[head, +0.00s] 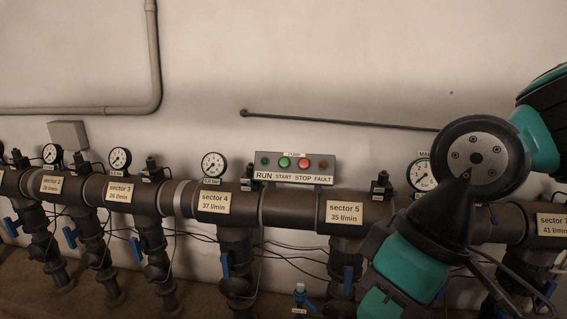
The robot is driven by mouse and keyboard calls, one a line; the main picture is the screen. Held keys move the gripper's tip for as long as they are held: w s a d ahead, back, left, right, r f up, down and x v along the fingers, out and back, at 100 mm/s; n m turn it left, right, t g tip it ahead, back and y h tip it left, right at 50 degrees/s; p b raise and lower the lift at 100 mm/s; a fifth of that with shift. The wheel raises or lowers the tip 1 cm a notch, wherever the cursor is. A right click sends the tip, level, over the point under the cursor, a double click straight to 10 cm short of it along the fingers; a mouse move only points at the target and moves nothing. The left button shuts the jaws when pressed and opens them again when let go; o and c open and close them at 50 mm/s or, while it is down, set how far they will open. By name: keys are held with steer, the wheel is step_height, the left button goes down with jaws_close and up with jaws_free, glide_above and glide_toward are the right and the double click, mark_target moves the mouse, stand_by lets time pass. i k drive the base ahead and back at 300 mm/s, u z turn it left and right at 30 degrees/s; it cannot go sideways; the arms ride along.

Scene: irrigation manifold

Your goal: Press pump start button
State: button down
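The pump control box (295,171) is a small grey panel above the manifold pipe, right of centre in the head view. Its label strip reads RUN, START, STOP, FAULT. The RUN lamp (265,161) at the left end and the FAULT lamp (323,164) at the right end look dark. My teal and black arm fills the right side, apart from the box in the picture. I cannot make out my gripper's fingers.
The dark manifold pipe (287,210) runs across below the box, with sector labels, blue-handled valves and hanging cables. A pressure gauge (214,165) stands left of the box. A thin rod (340,122) crosses the wall above it. The wall around the box is clear.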

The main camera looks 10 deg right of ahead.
mark_target(284, 162)
steer(key=u, duration=0.95)
steer(key=i, duration=0.5)
steer(key=z, duration=1)
